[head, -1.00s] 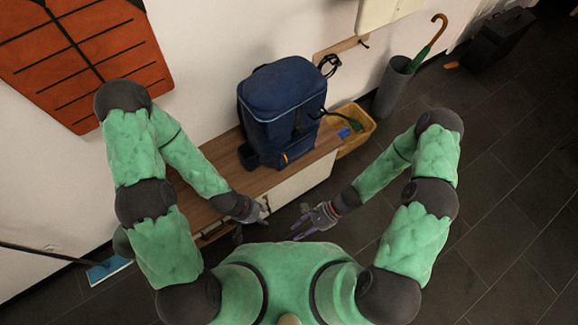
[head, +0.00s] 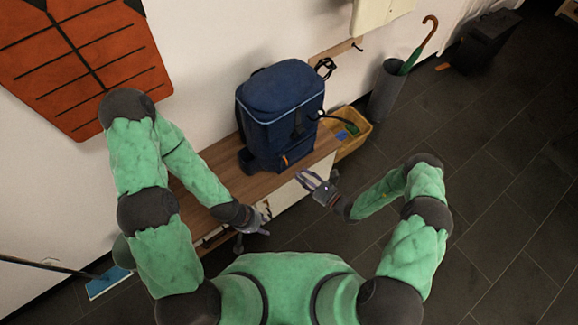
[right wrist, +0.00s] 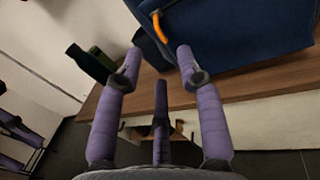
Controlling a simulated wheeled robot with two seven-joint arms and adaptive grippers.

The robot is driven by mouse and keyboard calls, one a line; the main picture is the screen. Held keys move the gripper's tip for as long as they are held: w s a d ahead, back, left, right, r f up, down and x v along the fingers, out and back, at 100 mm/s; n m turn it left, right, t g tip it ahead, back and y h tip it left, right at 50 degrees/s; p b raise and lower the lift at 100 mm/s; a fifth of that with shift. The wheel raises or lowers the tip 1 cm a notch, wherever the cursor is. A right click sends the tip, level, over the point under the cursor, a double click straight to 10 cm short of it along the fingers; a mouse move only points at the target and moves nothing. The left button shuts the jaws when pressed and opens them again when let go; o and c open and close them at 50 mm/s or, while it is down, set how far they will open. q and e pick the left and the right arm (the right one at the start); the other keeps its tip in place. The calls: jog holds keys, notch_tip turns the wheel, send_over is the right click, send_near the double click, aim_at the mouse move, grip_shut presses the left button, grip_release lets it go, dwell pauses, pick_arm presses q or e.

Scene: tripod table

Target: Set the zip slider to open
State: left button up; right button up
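A blue backpack (head: 280,105) stands upright on a wooden-topped bench (head: 222,160). A small orange tab (head: 284,161) shows low on its front; I cannot tell whether it is the zip slider. An orange tab (right wrist: 160,27) also shows on the blue fabric (right wrist: 240,35) in the right wrist view. My right gripper (head: 310,180) is open and empty, just in front of the bench's right part, apart from the backpack. Its spread fingers (right wrist: 160,75) frame the bench edge below the tab. My left gripper (head: 264,222) looks open and empty, lower and in front of the bench.
A yellow bin (head: 352,138) stands right of the bench, with a grey umbrella stand (head: 386,92) beyond it. A black case (head: 484,42) is at the far right. The dark tiled floor (head: 500,190) on the right is clear.

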jog(key=b+x, duration=0.1)
jog(key=x, duration=0.6)
jog(key=shift+a, duration=0.15)
jog(key=shift+w, duration=0.1)
grip_shut()
